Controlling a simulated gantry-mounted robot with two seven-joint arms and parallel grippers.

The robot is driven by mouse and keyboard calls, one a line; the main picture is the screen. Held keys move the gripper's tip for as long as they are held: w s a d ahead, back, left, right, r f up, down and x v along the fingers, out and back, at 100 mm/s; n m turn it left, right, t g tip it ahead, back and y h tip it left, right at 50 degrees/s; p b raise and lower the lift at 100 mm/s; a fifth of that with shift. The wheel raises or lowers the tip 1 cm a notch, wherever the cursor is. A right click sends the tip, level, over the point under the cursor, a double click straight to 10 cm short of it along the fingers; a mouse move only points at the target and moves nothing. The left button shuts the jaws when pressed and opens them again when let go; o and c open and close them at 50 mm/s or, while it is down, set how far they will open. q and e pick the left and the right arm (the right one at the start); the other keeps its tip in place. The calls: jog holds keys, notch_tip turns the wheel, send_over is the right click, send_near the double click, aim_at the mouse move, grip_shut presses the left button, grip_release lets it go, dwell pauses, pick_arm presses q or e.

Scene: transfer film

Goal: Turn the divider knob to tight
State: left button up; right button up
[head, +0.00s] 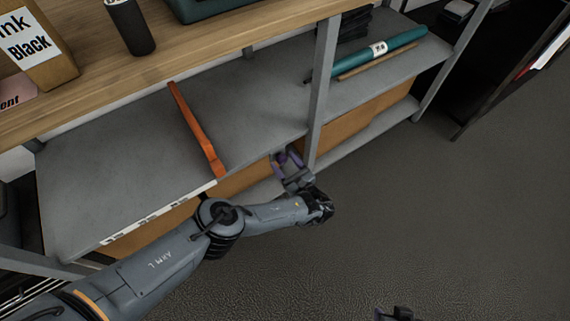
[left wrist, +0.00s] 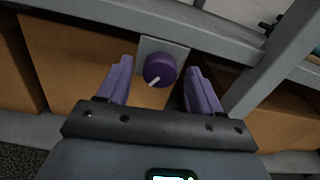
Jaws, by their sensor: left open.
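In the left wrist view a round purple knob (left wrist: 160,68) with a white pointer mark sits on a grey plate (left wrist: 180,52) below the shelf edge. Its pointer aims down and slightly left in that view. My left gripper (left wrist: 158,82) is open, with one purple finger on each side of the knob and a gap to both. In the head view the left gripper (head: 287,160) is at the shelf's front edge; I cannot make out the knob there. An orange divider (head: 196,130) stands on the grey shelf. A small part of my right gripper (head: 396,314) shows at the bottom edge.
A grey upright post (head: 321,90) stands just right of the left gripper. Cardboard boxes (head: 243,178) fill the lower level behind it. A teal roll (head: 385,50) lies on the right shelf. Open dark floor (head: 430,210) lies in front.

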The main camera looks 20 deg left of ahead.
pick_arm(q)
jog(key=shift+a, duration=0.1)
jog(key=c, duration=1.1)
jog(key=shift+o, duration=0.2)
